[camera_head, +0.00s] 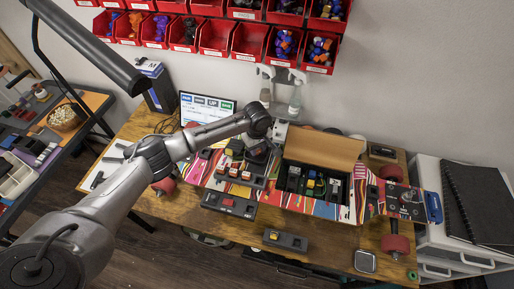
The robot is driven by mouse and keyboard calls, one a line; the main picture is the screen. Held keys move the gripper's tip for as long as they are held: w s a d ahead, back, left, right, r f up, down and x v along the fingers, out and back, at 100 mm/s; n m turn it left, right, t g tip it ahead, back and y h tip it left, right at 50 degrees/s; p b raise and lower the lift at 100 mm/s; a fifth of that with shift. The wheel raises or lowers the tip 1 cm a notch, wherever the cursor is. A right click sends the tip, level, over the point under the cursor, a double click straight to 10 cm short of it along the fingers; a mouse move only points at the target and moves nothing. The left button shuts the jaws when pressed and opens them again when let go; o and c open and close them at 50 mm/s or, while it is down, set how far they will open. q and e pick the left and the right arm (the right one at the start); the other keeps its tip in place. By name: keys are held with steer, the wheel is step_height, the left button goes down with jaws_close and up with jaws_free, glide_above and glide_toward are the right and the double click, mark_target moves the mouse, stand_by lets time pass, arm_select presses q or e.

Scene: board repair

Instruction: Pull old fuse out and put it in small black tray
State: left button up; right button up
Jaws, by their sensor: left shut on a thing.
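My left gripper (259,150) points down over the left part of the skateboard, just left of the open box. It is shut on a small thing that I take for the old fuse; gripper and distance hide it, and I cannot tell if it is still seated. Below it are dark modules (240,170) with red and yellow tops on the striped deck. A small dark square tray-like thing (365,261) with a light rim lies at the table's front right. Another small black one (383,152) lies at the back right; I cannot tell which is the tray. My right gripper is not in view.
An open box (325,151) with a raised brown lid holds modules and wires. Dark blocks with a red part (228,204) and a yellow part (285,240) lie in front. A monitor (207,108) and spray bottles (295,98) stand behind. Bare wood (335,245) shows at front right.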

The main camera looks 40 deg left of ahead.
arm_select(q)
steer(key=o, duration=1)
steer(key=shift+r+p, duration=0.3)
steer(key=shift+r, duration=6.6)
